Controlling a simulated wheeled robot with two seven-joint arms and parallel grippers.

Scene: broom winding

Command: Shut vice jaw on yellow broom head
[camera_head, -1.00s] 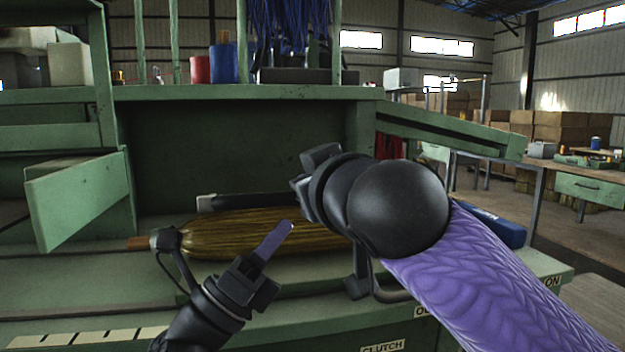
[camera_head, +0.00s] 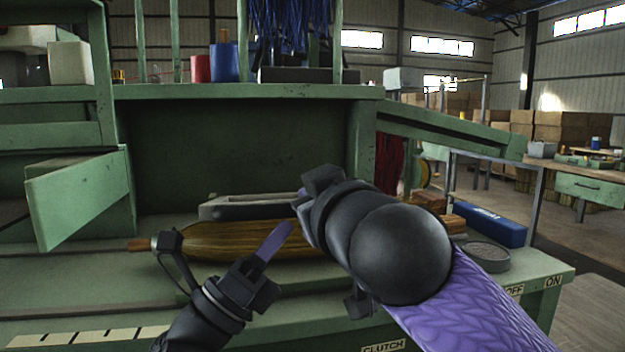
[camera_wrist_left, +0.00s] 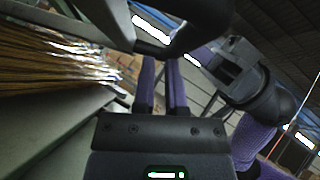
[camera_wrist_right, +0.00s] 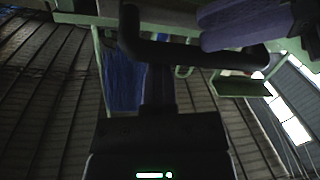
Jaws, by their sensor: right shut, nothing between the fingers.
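The yellow broom head (camera_head: 215,239) lies on its side on the green bench, its neck and wooden handle to the left. Its bristles also show in the left wrist view (camera_wrist_left: 50,65). A grey bar with a dark inner face (camera_head: 225,210) lies right behind it; I take this for the vice jaw. I cannot tell if they touch. My left gripper (camera_head: 277,240) is in front of the broom head, empty, its purple fingers slightly apart in the left wrist view. My right gripper (camera_wrist_right: 160,85) is shut and empty; in the head view my right wrist mostly hides it and the broom head's right end.
A blue box (camera_head: 490,225) and a round grey tin (camera_head: 485,256) stand on the bench at the right. A green slanted panel (camera_head: 80,197) stands at the left. Red and blue cans (camera_head: 224,62) stand on the shelf above. The bench's front left is clear.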

